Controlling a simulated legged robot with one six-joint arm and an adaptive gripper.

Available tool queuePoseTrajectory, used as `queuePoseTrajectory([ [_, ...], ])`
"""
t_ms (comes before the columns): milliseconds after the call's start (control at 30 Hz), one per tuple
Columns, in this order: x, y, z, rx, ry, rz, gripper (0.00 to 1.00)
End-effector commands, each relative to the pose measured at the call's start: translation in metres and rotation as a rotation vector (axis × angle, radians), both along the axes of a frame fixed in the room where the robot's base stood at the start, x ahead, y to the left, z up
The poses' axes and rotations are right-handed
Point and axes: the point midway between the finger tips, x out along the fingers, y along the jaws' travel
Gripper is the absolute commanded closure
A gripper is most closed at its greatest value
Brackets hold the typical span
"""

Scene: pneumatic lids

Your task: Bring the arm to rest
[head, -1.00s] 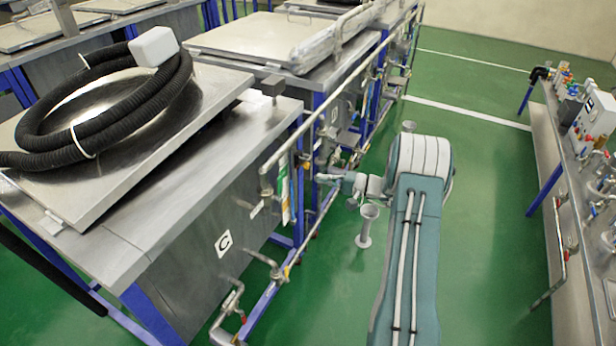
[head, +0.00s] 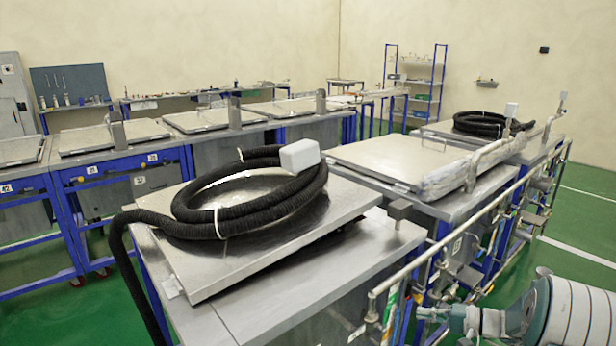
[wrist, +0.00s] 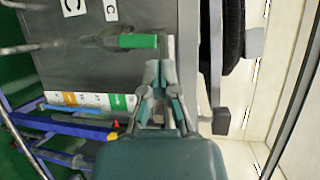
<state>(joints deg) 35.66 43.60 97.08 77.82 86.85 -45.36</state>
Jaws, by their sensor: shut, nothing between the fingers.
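My gripper (wrist: 160,85) shows in the middle of the wrist view. Its two fingers are together and hold nothing. A green-handled valve (wrist: 137,41) is just beyond the fingertips in the picture, in front of a grey metal panel (wrist: 150,14). I cannot tell whether the fingers touch it. In the head view my teal and white arm is at the lower right corner, partly cut off. The arm's narrow end points left towards the bench pipes (head: 400,275).
A steel bench lid (head: 240,255) carries a coiled black hose (head: 240,228) with a white end block (head: 300,154). A second lidded bench (head: 390,160) stands behind it. Pipes and valves run along the bench's right side. Green floor (head: 590,235) lies open at the right.

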Motion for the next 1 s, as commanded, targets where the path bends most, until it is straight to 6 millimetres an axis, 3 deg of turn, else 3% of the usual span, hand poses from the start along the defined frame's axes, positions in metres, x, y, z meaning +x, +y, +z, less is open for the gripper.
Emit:
queuePoseTrajectory([
  [33,-0.006,0.018,0.016,-0.048,0.021,0.043,1.0],
  [200,-0.036,0.066,0.05,-0.211,0.099,0.16,1.0],
  [500,-0.104,0.124,0.094,-0.534,0.178,0.29,1.0],
  [733,-0.161,0.148,0.116,-0.797,0.179,0.324,1.0],
  [1000,-0.224,0.157,0.133,-1.095,0.109,0.296,1.0],
])
